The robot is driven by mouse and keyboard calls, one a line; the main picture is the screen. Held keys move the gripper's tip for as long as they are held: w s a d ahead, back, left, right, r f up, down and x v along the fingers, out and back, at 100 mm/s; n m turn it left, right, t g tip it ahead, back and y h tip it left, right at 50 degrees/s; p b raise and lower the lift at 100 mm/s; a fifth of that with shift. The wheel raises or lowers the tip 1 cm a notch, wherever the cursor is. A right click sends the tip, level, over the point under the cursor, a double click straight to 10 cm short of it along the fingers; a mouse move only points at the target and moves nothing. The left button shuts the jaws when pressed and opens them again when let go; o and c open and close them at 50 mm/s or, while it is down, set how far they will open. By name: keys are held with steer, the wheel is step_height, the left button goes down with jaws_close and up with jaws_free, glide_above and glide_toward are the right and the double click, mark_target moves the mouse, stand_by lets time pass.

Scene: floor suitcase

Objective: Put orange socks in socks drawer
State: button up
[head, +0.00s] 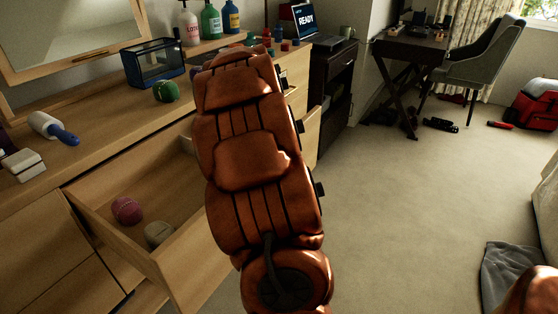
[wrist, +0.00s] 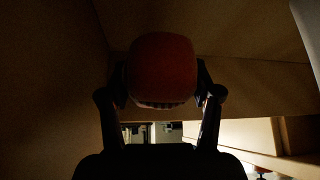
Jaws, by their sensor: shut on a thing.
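My gripper (wrist: 160,88) is shut on a rounded orange-red bundle, the orange socks (wrist: 162,62), in the wrist view. Its two fingers press on the bundle's sides. Brown wooden panels surround it in dim light; I cannot tell which drawer they belong to or whether the socks touch them. In the head view my arm hides the gripper and the socks. An open drawer (head: 190,262) at the left holds a pink rolled bundle (head: 126,211) and a grey-beige one (head: 158,234). Another open drawer front (head: 311,135) shows just right of my arm.
The dresser top holds a green ball-shaped item (head: 166,91), a glass box (head: 154,63), bottles (head: 211,22) and a blue-handled roller (head: 54,128). A dark cabinet with a laptop (head: 305,22) stands beyond. The carpet (head: 400,210) right of my arm is mostly clear.

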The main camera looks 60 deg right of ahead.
steer(key=shift+f+b, duration=0.3)
steer(key=shift+f, duration=1.7)
steer(key=shift+f, duration=0.1)
steer(key=o, duration=1)
steer(key=shift+c, duration=0.2)
steer(key=shift+r, duration=0.2)
steer(key=p+v, duration=0.1)
steer(key=v, duration=0.6)
steer(key=shift+a+r, duration=0.1)
steer(key=shift+a, duration=0.1)
steer(key=shift+r, duration=0.1)
